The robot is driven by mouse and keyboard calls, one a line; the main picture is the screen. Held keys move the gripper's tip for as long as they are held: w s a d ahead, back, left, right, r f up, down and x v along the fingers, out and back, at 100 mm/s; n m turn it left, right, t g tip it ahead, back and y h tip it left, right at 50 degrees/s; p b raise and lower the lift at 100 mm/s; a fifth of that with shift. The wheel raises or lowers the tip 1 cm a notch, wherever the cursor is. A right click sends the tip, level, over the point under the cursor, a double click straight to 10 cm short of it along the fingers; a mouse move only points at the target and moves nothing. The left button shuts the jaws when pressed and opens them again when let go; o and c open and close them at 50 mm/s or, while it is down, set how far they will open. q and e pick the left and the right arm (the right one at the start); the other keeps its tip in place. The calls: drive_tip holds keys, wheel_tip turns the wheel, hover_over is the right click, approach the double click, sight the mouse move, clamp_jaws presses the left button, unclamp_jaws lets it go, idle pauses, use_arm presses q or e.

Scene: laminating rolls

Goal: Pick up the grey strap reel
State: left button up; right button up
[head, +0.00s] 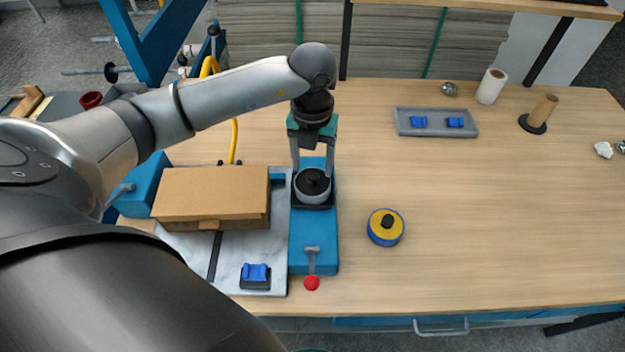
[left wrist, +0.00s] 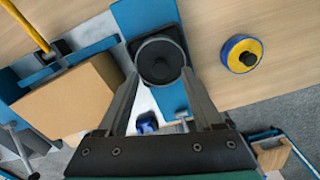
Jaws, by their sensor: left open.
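Whether the fingers touch the reel cannot be told. My right gripper is not in view.
A cardboard box (head: 210,194) stands close left of the reel. A blue and yellow reel (head: 385,227) lies to the right. A red-knobbed lever (head: 311,283) is in front. A grey tray (head: 436,122) with blue clips is at the back. The right tabletop is mostly clear.

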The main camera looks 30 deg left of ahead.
sight(313, 174)
use_arm(q)
drive_tip(key=shift+f, duration=1.55)
drive_tip(key=shift+c, duration=0.3)
clamp_jaws()
drive_tip(key=shift+r, duration=0.1)
